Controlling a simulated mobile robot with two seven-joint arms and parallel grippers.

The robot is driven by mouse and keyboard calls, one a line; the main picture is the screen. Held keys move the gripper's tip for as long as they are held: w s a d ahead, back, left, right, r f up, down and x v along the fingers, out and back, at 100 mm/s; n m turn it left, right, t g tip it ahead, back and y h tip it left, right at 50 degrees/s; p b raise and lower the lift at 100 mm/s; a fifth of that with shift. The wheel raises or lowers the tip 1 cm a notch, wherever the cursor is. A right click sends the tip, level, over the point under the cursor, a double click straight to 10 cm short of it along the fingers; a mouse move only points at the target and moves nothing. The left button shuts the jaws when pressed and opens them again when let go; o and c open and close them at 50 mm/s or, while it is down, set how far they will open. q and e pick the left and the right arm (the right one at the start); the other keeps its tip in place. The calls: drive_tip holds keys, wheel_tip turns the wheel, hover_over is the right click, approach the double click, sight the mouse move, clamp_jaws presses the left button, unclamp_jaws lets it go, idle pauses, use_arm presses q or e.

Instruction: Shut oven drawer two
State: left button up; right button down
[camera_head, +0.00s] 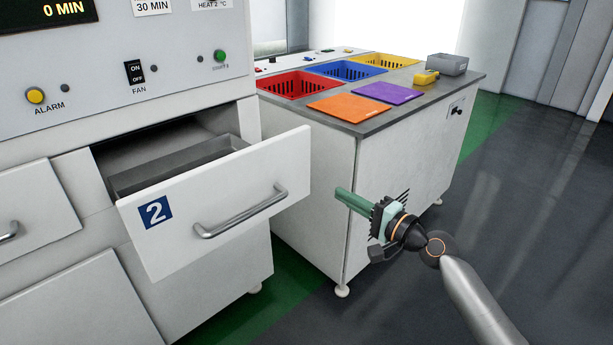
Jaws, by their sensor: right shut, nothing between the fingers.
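Oven drawer two (225,222) is a white front with a blue "2" label, pulled out from the oven (150,80). A grey tray-like interior (180,170) shows behind the front. Its metal bar handle (243,214) runs across the lower part of the front. My right gripper (345,196) is shut and empty, to the right of the drawer, in front of the counter's side. A gap shows in the picture between its fingertips and the drawer. My left gripper is not in view.
The grey-topped counter (455,82) right of the oven holds red, blue and yellow baskets, orange and purple mats, a yellow object (426,78) and a grey box (447,64). Other white drawers (45,205) are at the left. The dark floor (540,190) at right is clear.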

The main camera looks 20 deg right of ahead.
approach(299, 170)
drive_tip(key=w, duration=0.1)
drive_tip(key=b+x, duration=0.1)
drive_tip(key=x, duration=0.4)
drive_tip(key=shift+a+f, duration=0.1)
drive_tip(key=shift+a, duration=0.05)
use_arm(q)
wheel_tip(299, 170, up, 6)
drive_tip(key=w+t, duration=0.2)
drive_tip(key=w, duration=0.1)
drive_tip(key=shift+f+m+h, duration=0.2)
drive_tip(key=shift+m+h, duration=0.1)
use_arm(e)
drive_tip(key=shift+w+a, duration=0.15)
drive_tip(key=shift+w, duration=0.25)
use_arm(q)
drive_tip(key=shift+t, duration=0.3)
use_arm(e)
drive_tip(key=shift+w, duration=0.1)
